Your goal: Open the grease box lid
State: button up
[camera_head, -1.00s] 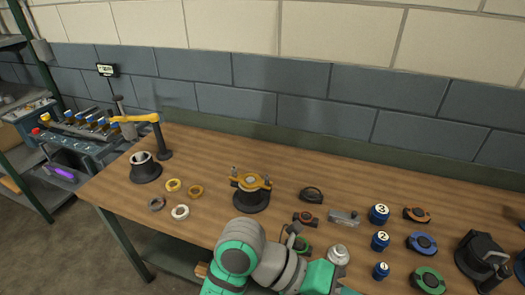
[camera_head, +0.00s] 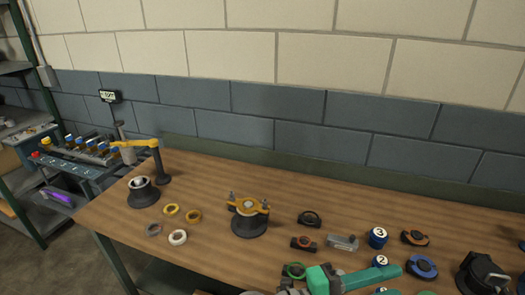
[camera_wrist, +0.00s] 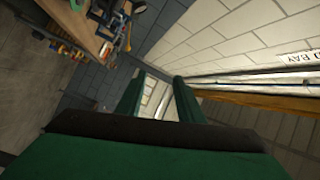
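No thing in view is labelled as the grease box, so I cannot tell for sure which it is. A small grey box-like block (camera_head: 342,242) lies on the bench, right of centre. A dark casing with a handle (camera_head: 482,276) stands at the right front, partly cut off by the frame.
The back strip of the bench is clear.

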jog(key=w+a+f+n+t+y, duration=0.35)
jog(key=f+n+t, duration=0.3)
jog(key=n, duration=0.35)
jog(key=w+a+f+n+t+y, duration=0.4)
jog(key=n+t, duration=0.3)
jog(key=n, duration=0.4)
jog(key=s+a+f+n+y, duration=0.3)
jog(key=a+f+n+y, duration=0.15)
jog(key=f, duration=0.45)
jog(key=s+a+f+n+y, duration=0.6)
jog(key=s+a+f, duration=0.25)
jog(key=s, duration=0.25)
jog(key=s+a+m, duration=0.1)
jog(key=s+a, duration=0.4)
jog(key=s, duration=0.6)
jog(key=shift+s+r+y, duration=0.25)
jog(key=shift+s+y, duration=0.05)
